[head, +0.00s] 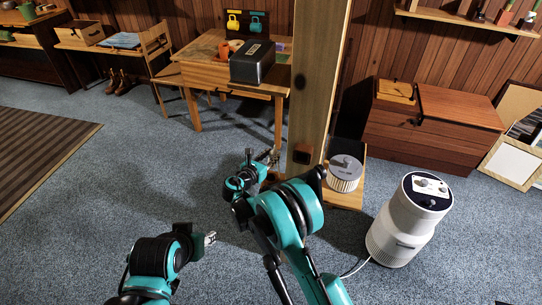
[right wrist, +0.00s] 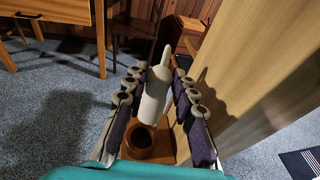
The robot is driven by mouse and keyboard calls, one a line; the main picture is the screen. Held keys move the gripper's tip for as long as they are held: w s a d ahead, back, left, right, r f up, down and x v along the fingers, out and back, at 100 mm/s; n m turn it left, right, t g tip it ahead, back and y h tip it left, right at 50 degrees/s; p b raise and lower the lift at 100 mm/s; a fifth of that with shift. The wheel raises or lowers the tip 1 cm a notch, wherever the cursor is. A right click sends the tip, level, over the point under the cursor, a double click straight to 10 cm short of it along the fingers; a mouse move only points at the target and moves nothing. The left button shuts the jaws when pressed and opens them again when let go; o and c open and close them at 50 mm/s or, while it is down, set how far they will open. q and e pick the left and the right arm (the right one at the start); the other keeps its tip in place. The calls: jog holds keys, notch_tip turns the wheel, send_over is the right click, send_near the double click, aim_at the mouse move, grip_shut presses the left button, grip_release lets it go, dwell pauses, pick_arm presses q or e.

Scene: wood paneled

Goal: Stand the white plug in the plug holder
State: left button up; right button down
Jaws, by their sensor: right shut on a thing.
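The white plug (right wrist: 155,96) is between the fingers of my right gripper (right wrist: 158,100) in the right wrist view, its narrow tip pointing up and slightly tilted. In the head view my right gripper (head: 268,158) is beside the wooden post, and the plug cannot be made out there. My left gripper (head: 210,238) is low over the carpet, its fingers too small to judge.
A thick wooden post (head: 318,80) stands close to the right of my right gripper. A low wooden bench (head: 345,200) carries a round ribbed item (head: 345,175). A white appliance (head: 400,220) stands on the carpet at right.

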notch_tip(320, 180, down, 4)
jog(key=b, duration=0.3)
jog(key=shift+f, duration=1.4)
jog(key=shift+s+a+f+t+h, duration=0.2)
jog(key=shift+s+t+h, duration=0.25)
jog(key=shift+t, duration=0.35)
jog(key=shift+s+a+f+t+h, duration=0.1)
jog(key=shift+s+a+t+h, duration=0.25)
jog(key=shift+t, duration=0.45)
dwell(0.3)
jog(key=shift+d, duration=0.1)
jog(key=c, duration=0.8)
grip_release()
jog(key=shift+c, duration=0.2)
jog(key=shift+s, duration=0.15)
